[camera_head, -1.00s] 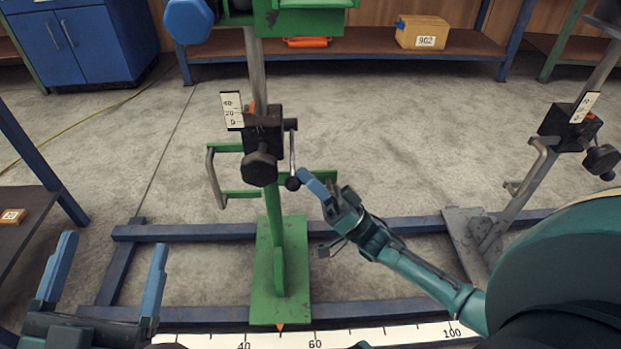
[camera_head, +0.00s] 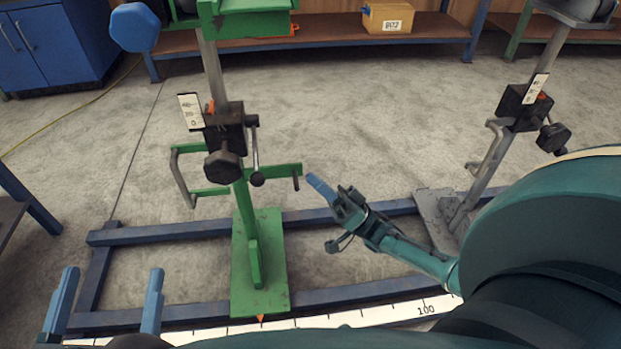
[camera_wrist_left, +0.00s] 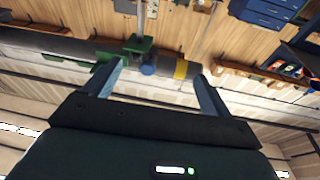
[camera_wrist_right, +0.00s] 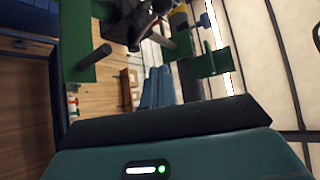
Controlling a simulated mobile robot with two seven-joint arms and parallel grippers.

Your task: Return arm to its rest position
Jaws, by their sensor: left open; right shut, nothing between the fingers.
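My right arm comes in from the right in the head view. Its gripper (camera_head: 322,188) is shut and empty, with its blue fingers together just right of the green stand (camera_head: 258,262). The fingers also show shut in the right wrist view (camera_wrist_right: 157,88). My left gripper (camera_head: 108,300) is at the lower left of the head view, its two blue fingers upright and wide apart. In the left wrist view the left gripper (camera_wrist_left: 160,82) is open with nothing between its fingers close by; a pipe (camera_wrist_left: 180,70) with a yellow band shows beyond them.
The green stand has a black clamp block (camera_head: 225,130) and a hanging lever (camera_head: 256,160) near my right gripper. A grey stand (camera_head: 485,180) is at the right. Blue floor rails (camera_head: 170,232) and a white scale (camera_head: 385,315) run across. A shelf with a yellow box (camera_head: 388,18) is behind.

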